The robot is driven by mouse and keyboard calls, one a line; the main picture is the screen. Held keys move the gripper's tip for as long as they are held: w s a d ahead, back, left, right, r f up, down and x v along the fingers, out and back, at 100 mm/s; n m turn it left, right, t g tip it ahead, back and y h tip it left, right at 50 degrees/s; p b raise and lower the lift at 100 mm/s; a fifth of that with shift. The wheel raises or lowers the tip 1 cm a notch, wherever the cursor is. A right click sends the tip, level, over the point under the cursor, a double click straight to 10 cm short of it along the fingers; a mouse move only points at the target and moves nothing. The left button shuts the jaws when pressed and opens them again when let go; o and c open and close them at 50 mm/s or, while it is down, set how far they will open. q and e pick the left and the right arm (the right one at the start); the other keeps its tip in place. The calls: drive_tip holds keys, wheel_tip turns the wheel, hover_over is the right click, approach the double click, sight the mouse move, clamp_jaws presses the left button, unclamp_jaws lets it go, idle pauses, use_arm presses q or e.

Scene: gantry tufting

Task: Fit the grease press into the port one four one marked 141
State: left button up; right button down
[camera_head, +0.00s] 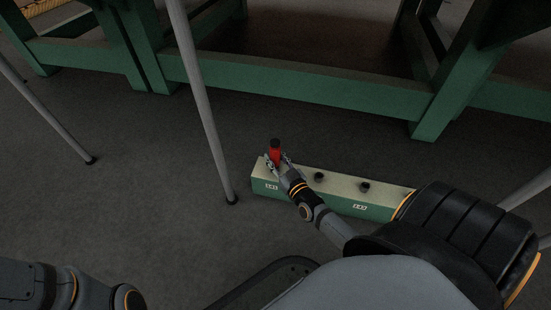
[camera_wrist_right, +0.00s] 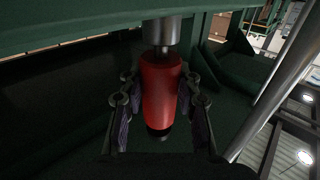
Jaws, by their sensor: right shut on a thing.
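The grease press (camera_head: 275,152) is a red cylinder with a black top, held about upright over the left end of a long green block (camera_head: 320,195) with a pale top. My right gripper (camera_head: 278,163) is shut around it. In the right wrist view the red body (camera_wrist_right: 160,88) sits between both fingers, and a grey metal cylinder (camera_wrist_right: 162,32) lines up with its end by the green edge. I cannot tell whether the press is seated. A small label (camera_head: 271,187) below it is too small to read surely. My left gripper is out of view.
Dark round ports (camera_head: 319,177) and (camera_head: 364,187) stand along the block, which has a second label (camera_head: 360,207). A slanted grey pole (camera_head: 205,110) meets the floor left of the block. A green frame beam (camera_head: 300,82) runs behind. Dark floor at left is mostly clear.

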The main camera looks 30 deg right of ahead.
drive_tip(key=shift+f+b, duration=0.55)
drive_tip(key=shift+f, duration=0.15)
drive_tip(key=c, duration=0.9)
unclamp_jaws()
drive_tip(key=shift+o, duration=0.2)
drive_tip(key=s+a, duration=0.1)
drive_tip(key=s, duration=1.1)
